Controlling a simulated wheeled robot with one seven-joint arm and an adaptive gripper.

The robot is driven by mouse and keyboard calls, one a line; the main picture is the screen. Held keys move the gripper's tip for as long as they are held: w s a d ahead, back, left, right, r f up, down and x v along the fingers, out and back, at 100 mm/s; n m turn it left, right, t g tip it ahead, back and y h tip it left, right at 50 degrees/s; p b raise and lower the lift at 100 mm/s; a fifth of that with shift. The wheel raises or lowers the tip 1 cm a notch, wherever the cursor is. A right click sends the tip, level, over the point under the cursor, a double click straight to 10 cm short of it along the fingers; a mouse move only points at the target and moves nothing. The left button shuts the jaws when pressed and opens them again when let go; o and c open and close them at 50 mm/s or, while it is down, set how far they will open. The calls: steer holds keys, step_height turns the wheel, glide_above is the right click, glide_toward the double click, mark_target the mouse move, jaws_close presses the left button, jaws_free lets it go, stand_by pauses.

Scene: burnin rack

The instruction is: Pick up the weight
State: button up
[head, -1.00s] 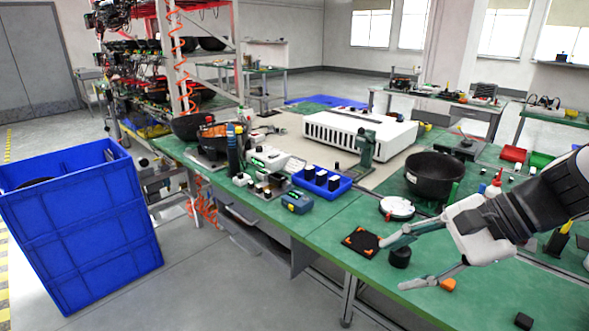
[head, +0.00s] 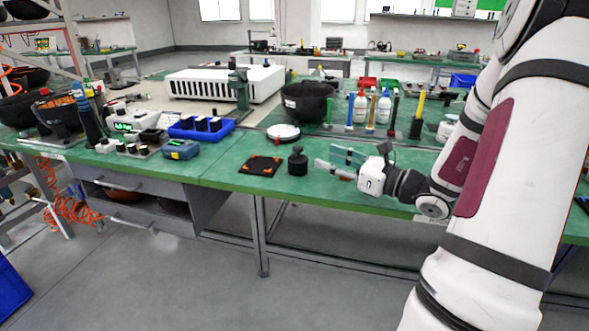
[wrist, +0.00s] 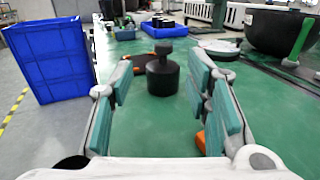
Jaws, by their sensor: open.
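The weight (head: 297,163) is a black cylinder with a narrow neck and a round knob on top. It stands upright on the green table near its front edge. In the wrist view the weight (wrist: 162,76) is straight ahead, beyond the fingertips and centred between them. My gripper (head: 328,162) is open and empty, just right of the weight and low over the table. In the wrist view my gripper (wrist: 160,68) shows its teal-padded fingers wide apart, one on each side of the weight's line. The weight appears clear of both fingers.
A black square pad with orange corners (head: 261,166) lies left of the weight. A white round dish (head: 283,132) and a large black bowl (head: 307,101) stand behind. An orange piece (wrist: 200,141) lies by the right finger. Several bottles stand at the back right.

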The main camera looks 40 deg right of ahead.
mark_target(302, 148)
steer(key=x, duration=0.5)
steer(key=shift+b, duration=0.4)
steer(key=shift+d+b+x, duration=0.2)
steer(key=shift+b+x, duration=0.7)
steer(key=shift+x, duration=1.9)
steer(key=shift+w+r, duration=0.1)
jaws_close()
